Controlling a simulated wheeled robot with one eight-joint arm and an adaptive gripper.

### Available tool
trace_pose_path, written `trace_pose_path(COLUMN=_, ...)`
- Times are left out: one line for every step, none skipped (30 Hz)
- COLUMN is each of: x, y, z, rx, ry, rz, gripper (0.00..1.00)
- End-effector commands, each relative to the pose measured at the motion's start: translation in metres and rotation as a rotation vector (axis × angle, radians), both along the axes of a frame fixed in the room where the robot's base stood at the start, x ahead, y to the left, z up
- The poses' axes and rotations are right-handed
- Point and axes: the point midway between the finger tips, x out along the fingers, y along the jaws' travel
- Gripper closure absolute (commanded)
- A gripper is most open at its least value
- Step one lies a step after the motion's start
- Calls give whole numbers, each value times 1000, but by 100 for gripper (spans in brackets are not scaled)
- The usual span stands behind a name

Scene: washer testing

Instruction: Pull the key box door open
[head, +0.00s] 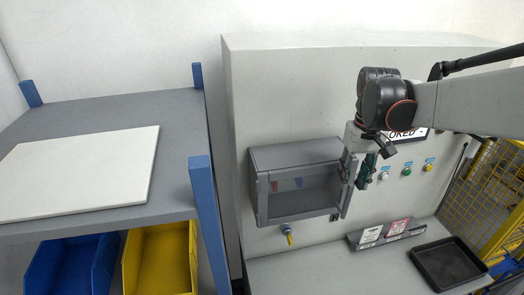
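The key box (296,151) is a grey metal box on the front of the pale cabinet, in the middle of the head view. Its door (305,198) has a grey frame and a see-through pane, with small red and blue items showing behind it. My gripper (357,182) points down at the right edge of the box, close to the door's right side. Whether it touches the door is unclear. The fingers are small and partly hidden, so I cannot tell if they are open or shut.
Indicator lights and buttons (407,171) sit right of my gripper. A yellow-handled key or knob (289,239) is below the box. A black tray (447,264) and a sign holder (388,237) stand on the ledge. A blue-posted shelf (100,115) stands left.

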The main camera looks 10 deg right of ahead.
Motion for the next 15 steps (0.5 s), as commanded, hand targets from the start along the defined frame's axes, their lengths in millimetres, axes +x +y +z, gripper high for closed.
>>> trace_pose_path(x=1, y=-1, z=-10, rx=0, ry=0, rz=-1, gripper=67)
trace_pose_path(x=1, y=-1, z=-15, rx=0, ry=0, rz=-1, gripper=67)
trace_pose_path(x=1, y=-1, z=-23, rx=0, ry=0, rz=-1, gripper=67)
trace_pose_path(x=2, y=-1, z=-28, rx=0, ry=0, rz=-1, gripper=67)
trace_pose_path(x=1, y=-1, z=-33, rx=0, ry=0, rz=0, gripper=67)
trace_pose_path(x=1, y=0, z=-39, rx=0, ry=0, rz=0, gripper=67)
trace_pose_path(x=1, y=0, z=-44, rx=0, ry=0, rz=0, gripper=67)
trace_pose_path(x=1, y=0, z=-48, rx=0, ry=0, rz=0, gripper=67)
trace_pose_path(x=1, y=0, z=-53, rx=0, ry=0, rz=0, gripper=67)
trace_pose_path(x=1, y=0, z=-56, rx=0, ry=0, rz=0, gripper=67)
trace_pose_path(x=1, y=0, z=-59, rx=0, ry=0, rz=0, gripper=67)
trace_pose_path(x=1, y=0, z=-62, rx=0, ry=0, rz=0, gripper=67)
trace_pose_path(x=1, y=0, z=-64, rx=0, ry=0, rz=0, gripper=67)
trace_pose_path(x=1, y=0, z=-66, rx=0, ry=0, rz=0, gripper=67)
trace_pose_path(x=1, y=0, z=-68, rx=0, ry=0, rz=0, gripper=67)
